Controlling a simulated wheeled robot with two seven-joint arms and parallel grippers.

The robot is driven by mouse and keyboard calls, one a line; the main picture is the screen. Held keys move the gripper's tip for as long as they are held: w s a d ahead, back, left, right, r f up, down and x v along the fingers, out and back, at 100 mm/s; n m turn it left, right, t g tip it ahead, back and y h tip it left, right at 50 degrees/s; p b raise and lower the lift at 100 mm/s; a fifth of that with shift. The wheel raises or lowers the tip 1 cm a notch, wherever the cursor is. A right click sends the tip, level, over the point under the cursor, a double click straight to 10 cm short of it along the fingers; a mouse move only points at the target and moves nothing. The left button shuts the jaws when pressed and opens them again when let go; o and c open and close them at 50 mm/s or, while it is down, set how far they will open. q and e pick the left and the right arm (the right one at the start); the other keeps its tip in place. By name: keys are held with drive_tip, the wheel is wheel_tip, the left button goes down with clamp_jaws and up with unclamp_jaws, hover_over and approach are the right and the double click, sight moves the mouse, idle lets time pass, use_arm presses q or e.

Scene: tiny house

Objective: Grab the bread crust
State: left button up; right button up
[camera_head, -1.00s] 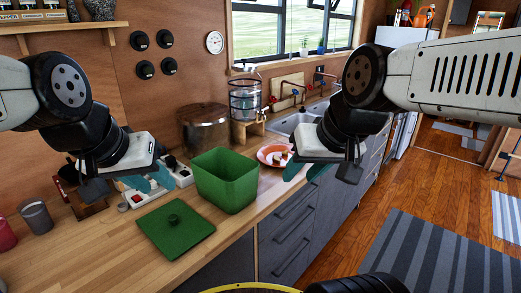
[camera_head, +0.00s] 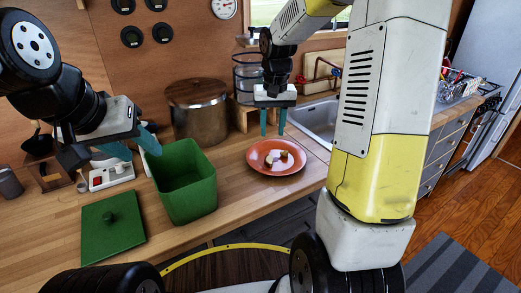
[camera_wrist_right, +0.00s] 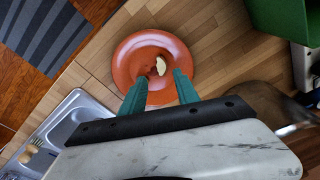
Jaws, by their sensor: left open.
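The bread crust (camera_wrist_right: 161,66) is a small pale, curved piece on an orange plate (camera_wrist_right: 172,82). In the head view the plate (camera_head: 263,168) lies on the wooden counter, with small pieces of food (camera_head: 283,156) on it; which one is the crust is hard to tell there. My right gripper (camera_head: 273,123) is open above the back of the plate, fingers pointing down. In the right wrist view its teal fingers (camera_wrist_right: 160,86) are apart, with the crust ahead between them and not touched. My left gripper (camera_head: 138,147) is open and empty beside the green bin.
The open green bin (camera_head: 206,186) stands left of the plate, with its green lid (camera_head: 114,241) on the counter. A metal pot (camera_head: 200,126) and a glass dispenser (camera_head: 247,80) stand behind. The sink (camera_head: 322,118) is to the right.

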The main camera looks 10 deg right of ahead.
drive_tip(key=g, duration=0.1)
hover_over(269, 159)
wheel_tip(269, 159, down, 5)
drive_tip(key=shift+s+d+r, duration=0.1)
drive_tip(key=shift+d, duration=0.05)
drive_tip(key=f, duration=0.8)
drive_tip(key=shift+a, duration=0.2)
drive_tip(key=shift+r, duration=0.1)
clamp_jaws()
